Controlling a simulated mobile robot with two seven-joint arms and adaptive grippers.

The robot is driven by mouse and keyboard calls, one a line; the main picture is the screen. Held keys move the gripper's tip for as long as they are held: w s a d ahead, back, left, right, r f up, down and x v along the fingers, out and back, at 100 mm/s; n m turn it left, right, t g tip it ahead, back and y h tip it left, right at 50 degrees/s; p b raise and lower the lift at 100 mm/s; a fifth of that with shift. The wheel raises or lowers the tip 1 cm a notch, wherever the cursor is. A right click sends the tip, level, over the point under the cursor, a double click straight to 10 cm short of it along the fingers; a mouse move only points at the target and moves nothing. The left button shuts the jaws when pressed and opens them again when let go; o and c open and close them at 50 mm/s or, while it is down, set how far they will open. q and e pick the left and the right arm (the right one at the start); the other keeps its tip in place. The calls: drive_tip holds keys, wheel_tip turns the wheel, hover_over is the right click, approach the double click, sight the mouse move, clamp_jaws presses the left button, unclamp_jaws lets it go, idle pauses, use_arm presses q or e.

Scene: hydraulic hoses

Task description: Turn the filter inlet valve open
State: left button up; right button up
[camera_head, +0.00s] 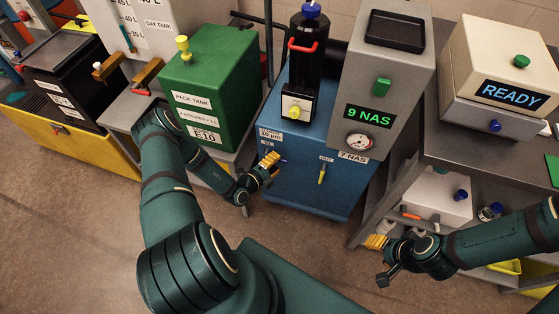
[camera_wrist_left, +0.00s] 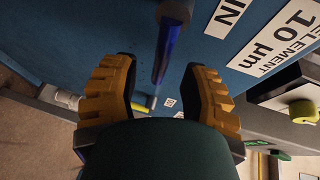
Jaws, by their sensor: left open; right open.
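The blue filter unit (camera_head: 305,175) stands in the middle of the head view, with an IN label (camera_wrist_left: 229,14) on its face. The filter inlet valve's blue lever (camera_wrist_left: 165,52) sits beside that label and hangs from a dark pivot (camera_wrist_left: 175,10). In the left wrist view the lever lies ahead of and between my open left fingers (camera_wrist_left: 160,95), with gaps on both sides. In the head view my left gripper (camera_head: 268,167) is at the unit's front left and mostly hides this valve. My right gripper (camera_head: 376,241) is open and empty, low at the right.
A green pack tank (camera_head: 210,85) stands left, close to my left arm. A grey counter (camera_head: 475,155) with a shelf below is at the right. The floor in front is clear.

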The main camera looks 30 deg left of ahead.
use_arm(q)
drive_tip(key=shift+x, duration=1.35)
clamp_jaws()
drive_tip(key=shift+s, duration=0.1)
